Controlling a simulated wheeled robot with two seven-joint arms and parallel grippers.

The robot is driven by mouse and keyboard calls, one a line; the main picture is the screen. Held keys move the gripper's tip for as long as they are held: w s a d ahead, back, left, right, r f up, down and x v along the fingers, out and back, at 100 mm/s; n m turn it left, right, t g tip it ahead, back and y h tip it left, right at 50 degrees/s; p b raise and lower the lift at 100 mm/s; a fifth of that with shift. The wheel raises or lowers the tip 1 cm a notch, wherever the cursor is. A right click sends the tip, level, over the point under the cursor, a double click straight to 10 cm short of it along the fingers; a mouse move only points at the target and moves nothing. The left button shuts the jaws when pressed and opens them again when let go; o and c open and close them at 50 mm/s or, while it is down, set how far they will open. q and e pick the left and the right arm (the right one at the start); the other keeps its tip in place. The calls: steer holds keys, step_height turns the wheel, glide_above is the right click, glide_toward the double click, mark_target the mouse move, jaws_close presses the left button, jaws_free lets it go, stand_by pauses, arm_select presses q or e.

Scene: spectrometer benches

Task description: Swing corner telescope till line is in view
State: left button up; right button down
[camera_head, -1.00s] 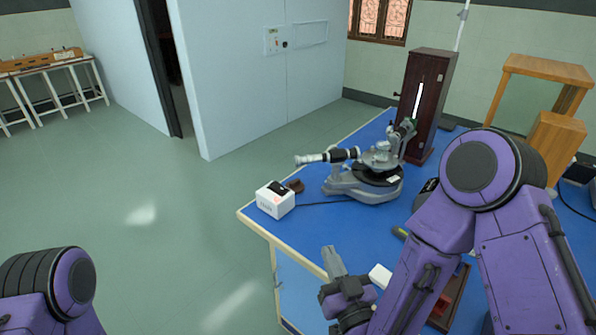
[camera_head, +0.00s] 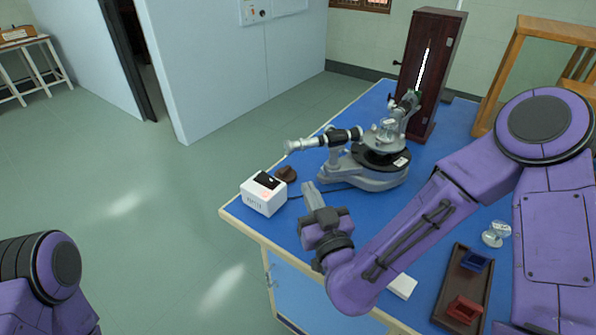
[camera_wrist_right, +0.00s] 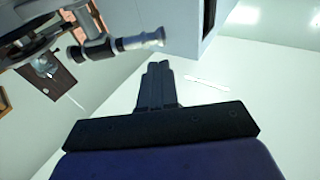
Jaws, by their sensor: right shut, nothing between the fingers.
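The spectrometer (camera_head: 372,165) stands on the blue-topped bench, with a grey base and a round dark table. Its telescope (camera_head: 322,140) points left from the table toward the bench's left edge. Its other tube (camera_head: 405,106) points at the tall wooden lamp box (camera_head: 428,75) with a bright vertical slit. My right gripper (camera_head: 311,192) is shut and empty, in front of and below the telescope's eyepiece end, apart from it. In the right wrist view the shut fingers (camera_wrist_right: 157,80) show below the telescope (camera_wrist_right: 115,45). My left gripper is out of view; only part of that arm shows.
A white box (camera_head: 264,196) and a small brown object (camera_head: 286,174) sit near the bench's left corner. A dark tray (camera_head: 447,290) holds a blue and a red piece. A glass piece (camera_head: 495,233) and a white block (camera_head: 402,286) lie near it.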

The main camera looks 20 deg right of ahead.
mark_target(292, 152)
steer(key=w+p, duration=0.1)
steer(key=w, duration=0.2)
steer(key=w+r+p, duration=0.1)
steer(key=w+p, duration=0.1)
steer(key=w, duration=0.1)
steer(key=w+p, duration=0.1)
steer(key=w, duration=0.2)
steer(key=shift+a+r, duration=0.2)
steer(key=shift+r, duration=0.05)
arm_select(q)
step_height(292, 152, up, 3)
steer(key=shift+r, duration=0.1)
arm_select(e)
steer(key=shift+w, duration=0.25)
